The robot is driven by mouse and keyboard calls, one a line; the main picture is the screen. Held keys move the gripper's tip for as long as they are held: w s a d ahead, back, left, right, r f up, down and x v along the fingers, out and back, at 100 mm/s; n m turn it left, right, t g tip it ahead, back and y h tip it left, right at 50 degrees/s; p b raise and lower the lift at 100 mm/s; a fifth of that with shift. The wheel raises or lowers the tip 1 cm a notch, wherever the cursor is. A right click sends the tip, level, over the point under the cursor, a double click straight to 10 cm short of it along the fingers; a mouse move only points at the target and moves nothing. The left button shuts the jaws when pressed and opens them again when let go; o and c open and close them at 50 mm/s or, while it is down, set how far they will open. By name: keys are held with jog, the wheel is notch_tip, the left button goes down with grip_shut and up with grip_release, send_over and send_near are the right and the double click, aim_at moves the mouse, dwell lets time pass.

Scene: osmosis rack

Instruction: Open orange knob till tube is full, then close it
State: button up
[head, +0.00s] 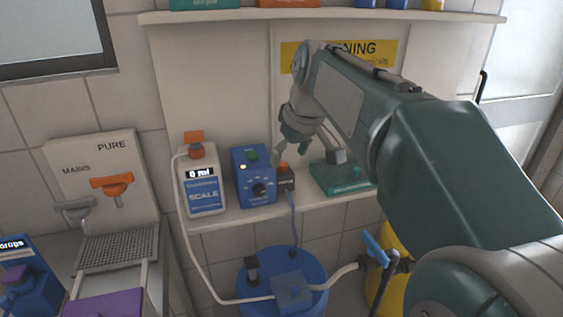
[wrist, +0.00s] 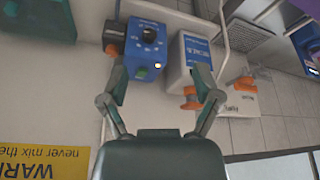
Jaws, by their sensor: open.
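An orange tap knob (head: 111,184) sits under the word PURE on a pale panel, left in the head view. It also shows at the right of the wrist view (wrist: 238,88). Another orange knob or cap tops the white scale bottle (head: 203,190), whose display reads 0 ml. A small orange part (head: 283,168) sits beside the blue dial box (head: 253,177). A pale hose runs from the bottle down to the blue barrel; I cannot identify the tube to be filled. My gripper (wrist: 161,80) is open and empty, above the shelf near the blue box, apart from the PURE knob.
A grey tap (head: 75,209) labelled MAINS is beside the PURE knob, above a drain grate (head: 118,247). A green device (head: 340,178) stands on the shelf. A blue barrel (head: 262,275) and yellow barrel (head: 392,250) stand below. Purple-topped objects are at lower left.

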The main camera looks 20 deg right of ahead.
jog(key=w+d+n+y, duration=0.1)
jog(key=w+d+n, duration=0.25)
jog(key=w, duration=0.85)
jog(key=n+g+y, duration=0.2)
jog(key=n, duration=0.2)
send_near(284, 163)
jog(key=shift+x, duration=4.95)
jog(key=shift+w, duration=0.1)
grip_shut()
